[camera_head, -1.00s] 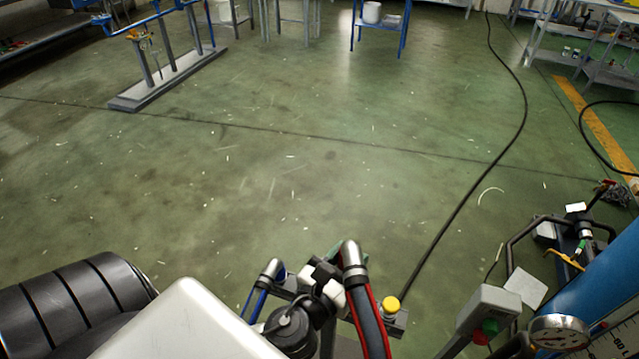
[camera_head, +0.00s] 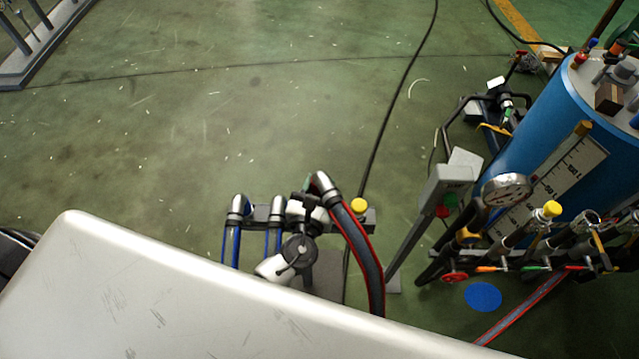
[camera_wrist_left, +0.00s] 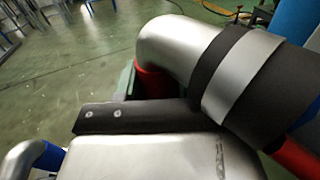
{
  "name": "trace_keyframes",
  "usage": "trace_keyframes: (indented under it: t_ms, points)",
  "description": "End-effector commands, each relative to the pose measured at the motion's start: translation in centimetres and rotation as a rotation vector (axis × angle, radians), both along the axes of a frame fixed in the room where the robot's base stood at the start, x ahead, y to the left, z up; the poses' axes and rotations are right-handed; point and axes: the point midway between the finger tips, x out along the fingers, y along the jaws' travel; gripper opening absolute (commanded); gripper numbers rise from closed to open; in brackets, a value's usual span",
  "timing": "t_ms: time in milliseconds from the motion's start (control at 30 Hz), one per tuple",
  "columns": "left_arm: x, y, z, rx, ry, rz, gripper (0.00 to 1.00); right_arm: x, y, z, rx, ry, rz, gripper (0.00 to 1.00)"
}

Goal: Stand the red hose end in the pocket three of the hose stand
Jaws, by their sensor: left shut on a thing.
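The red hose end (camera_head: 322,186) is a silver elbow on a grey hose with red stripes (camera_head: 363,245). My left gripper (camera_head: 307,209) is shut on it. In the left wrist view the elbow (camera_wrist_left: 178,42) curves down into a red collar (camera_wrist_left: 152,80), beside a dark finger of my left gripper (camera_wrist_left: 135,117). The hose stand (camera_head: 258,214) is a low grey bar beneath. Two blue hose ends (camera_head: 237,206) stand at its left and middle. The gripper hides the pockets under the red end, so I cannot tell its height above them. My right gripper is out of view.
A grey post with a box (camera_head: 444,188), a gauge (camera_head: 506,190) and a blue tank (camera_head: 555,130) crowd the right. A black cable (camera_head: 397,105) crosses the floor. The floor beyond the stand is clear.

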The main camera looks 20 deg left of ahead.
Motion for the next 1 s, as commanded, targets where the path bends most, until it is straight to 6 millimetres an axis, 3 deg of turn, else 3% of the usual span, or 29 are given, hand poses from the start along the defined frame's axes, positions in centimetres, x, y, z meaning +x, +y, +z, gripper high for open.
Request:
trace_keyframes:
  t_ms: [633, 1000]
  points:
    - [0.1, 0.0, -5.1, 0.0, -0.003, 0.001, 0.01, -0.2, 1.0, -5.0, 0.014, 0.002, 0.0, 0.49]
    - [0.1, 0.0, -5.6, 0.0, -0.003, 0.001, 0.01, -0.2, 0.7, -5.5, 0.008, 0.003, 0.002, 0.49]
